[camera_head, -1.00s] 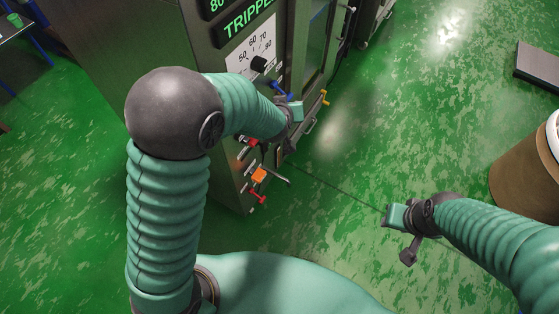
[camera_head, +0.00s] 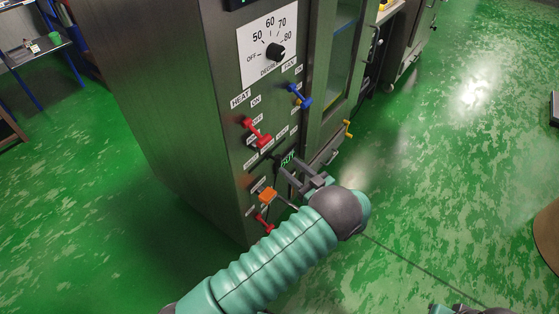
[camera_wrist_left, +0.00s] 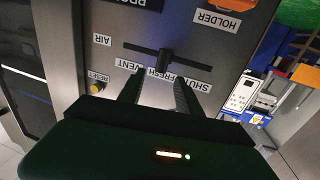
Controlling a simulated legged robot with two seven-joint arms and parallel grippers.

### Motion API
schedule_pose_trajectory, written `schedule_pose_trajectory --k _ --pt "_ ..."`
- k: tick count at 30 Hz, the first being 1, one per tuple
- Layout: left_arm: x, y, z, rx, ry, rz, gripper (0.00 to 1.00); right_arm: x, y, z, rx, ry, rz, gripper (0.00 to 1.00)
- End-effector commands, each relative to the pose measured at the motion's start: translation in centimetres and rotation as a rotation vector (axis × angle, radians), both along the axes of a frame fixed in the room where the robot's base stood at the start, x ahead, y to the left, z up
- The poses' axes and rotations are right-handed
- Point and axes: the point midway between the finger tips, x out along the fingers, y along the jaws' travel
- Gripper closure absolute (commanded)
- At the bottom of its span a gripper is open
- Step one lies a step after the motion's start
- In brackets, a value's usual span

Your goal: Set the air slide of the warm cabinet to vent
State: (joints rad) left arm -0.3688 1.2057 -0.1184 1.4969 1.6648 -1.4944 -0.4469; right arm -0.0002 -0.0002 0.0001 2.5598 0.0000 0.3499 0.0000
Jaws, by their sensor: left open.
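The warm cabinet (camera_head: 175,90) stands at the centre-left of the head view. Its air slide shows in the left wrist view as a dark knob (camera_wrist_left: 165,62) on a slanting dark slot (camera_wrist_left: 195,64). The labels VENT (camera_wrist_left: 128,65), FRESH (camera_wrist_left: 160,75) and SHUT (camera_wrist_left: 190,84) run below the slot from left to right. The knob stands near the slot's middle, by FRESH. My left gripper (camera_head: 294,175) is open in front of the panel. In the left wrist view its fingertips (camera_wrist_left: 159,78) lie either side of the knob's line; contact is unclear. My right gripper barely shows at the bottom edge.
The panel also carries a temperature dial (camera_head: 276,52), a red heat switch (camera_head: 257,133), a blue switch (camera_head: 300,97), an orange knob (camera_head: 267,195) and a lower red lever (camera_head: 263,223). Green floor is free in front.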

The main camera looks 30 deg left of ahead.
Motion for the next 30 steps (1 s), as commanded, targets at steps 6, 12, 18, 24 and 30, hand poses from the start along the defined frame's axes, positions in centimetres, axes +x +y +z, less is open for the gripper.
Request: schedule_pose_trajectory --k 6,12,18,24,30 --pt "1.3 4.9 -0.2 0.0 -0.001 0.003 0.59 0.0 0.0 -1.2 0.0 0.001 0.0 0.64" --pt "1.8 6.5 0.0 -0.001 -0.001 0.0 0.59 0.0 0.0 -1.5 0.0 0.001 0.0 0.64" --pt "1.8 6.6 0.0 -0.001 0.0 -0.001 0.59 0.0 0.0 -1.4 0.0 0.001 0.0 0.64" --pt "1.8 6.5 0.0 -0.001 0.0 0.0 0.81 0.0 0.0 -1.4 0.0 0.001 0.0 0.64" --pt "1.8 6.5 0.0 -0.001 0.0 0.0 1.0 0.0 0.0 -1.4 0.0 0.0 0.0 0.64"
